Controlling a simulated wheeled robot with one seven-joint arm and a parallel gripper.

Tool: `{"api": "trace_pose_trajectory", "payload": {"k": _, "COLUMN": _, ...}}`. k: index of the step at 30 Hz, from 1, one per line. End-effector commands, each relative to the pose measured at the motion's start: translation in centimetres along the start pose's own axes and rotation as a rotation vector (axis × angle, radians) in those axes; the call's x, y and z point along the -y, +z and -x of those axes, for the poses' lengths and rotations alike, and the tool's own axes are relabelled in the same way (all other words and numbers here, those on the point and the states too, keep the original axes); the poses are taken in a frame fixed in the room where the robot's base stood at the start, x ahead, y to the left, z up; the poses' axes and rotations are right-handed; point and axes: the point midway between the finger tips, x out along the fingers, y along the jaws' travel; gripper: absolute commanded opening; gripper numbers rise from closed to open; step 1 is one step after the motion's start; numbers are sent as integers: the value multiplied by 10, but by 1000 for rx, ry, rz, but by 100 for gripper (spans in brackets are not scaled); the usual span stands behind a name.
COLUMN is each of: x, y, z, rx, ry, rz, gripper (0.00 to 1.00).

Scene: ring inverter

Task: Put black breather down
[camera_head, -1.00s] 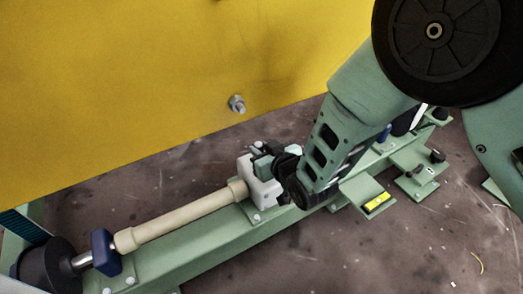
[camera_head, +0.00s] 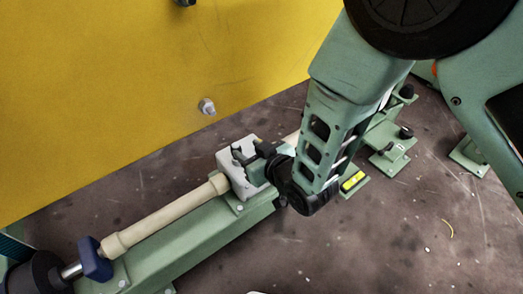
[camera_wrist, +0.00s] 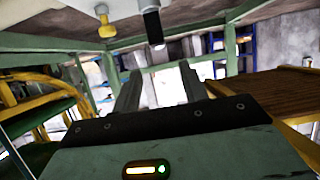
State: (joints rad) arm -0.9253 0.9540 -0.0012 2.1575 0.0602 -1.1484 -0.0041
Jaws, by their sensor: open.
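My gripper (camera_wrist: 160,78) is open in the wrist view, with two grey fingers apart and nothing seen held between them. In the head view, my gripper (camera_head: 266,157) is partly hidden by my wrist, close to a white-grey block on a green beam. Whether it touches the block cannot be told. A dark cylindrical piece with a pale end (camera_wrist: 151,25) shows beyond the fingers in the wrist view; I cannot tell whether it is the black breather. Small black-topped pieces (camera_head: 405,132) stand on green plates right of my arm, one of them farther back (camera_head: 407,91).
The white-grey block (camera_head: 238,165) sits on the green beam (camera_head: 190,235), with a beige rod (camera_head: 160,214) running to a blue clamp (camera_head: 95,260). A yellow wall (camera_head: 110,90) with a bolt stands behind. A yellow-marked plate (camera_head: 352,181) lies right of my wrist. Floor at lower right is open.

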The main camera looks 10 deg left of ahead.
Motion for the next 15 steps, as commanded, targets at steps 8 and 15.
{"api": "trace_pose_trajectory", "payload": {"k": 8, "x": -1, "y": -1, "z": 47, "rx": 2, "ry": 1, "rz": -1, "gripper": 43}}
{"api": "trace_pose_trajectory", "payload": {"k": 15, "x": 0, "y": 0, "z": 56, "rx": 0, "ry": 1, "rz": -1, "gripper": 43}}
